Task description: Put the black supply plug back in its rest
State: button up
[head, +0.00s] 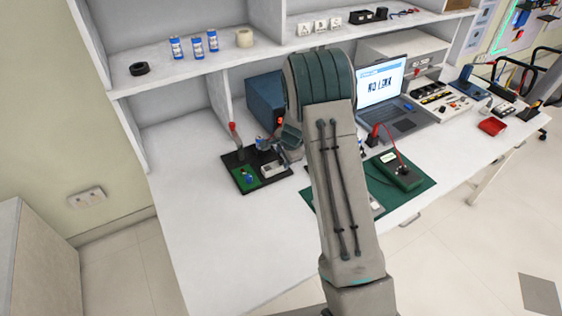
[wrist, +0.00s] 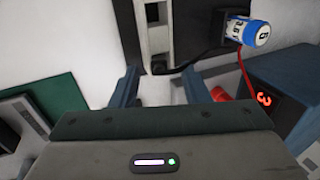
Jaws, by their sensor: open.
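My gripper (wrist: 162,88) is open in the wrist view, its two fingers spread with nothing clearly held between them. In the head view my gripper (head: 287,142) is over the back right of a black board, partly hidden by my arm. A small black piece (wrist: 160,68) at the end of a black lead lies just beyond the fingertips; it may be the black supply plug, but I cannot tell. The blue supply box (head: 264,98) stands behind the board; its dark case (wrist: 290,82) with a red digit shows at right in the wrist view. I cannot make out the plug's rest.
The black board (head: 238,160) carries a green circuit board and a pale module (wrist: 154,28). A laptop (head: 400,118) and green mat (head: 420,184) are to the right. The bench front left is clear.

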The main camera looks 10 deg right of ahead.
jog(key=shift+w+f, duration=0.15)
jog(key=shift+f, duration=0.25)
grip_shut()
jog(key=shift+r, duration=0.15)
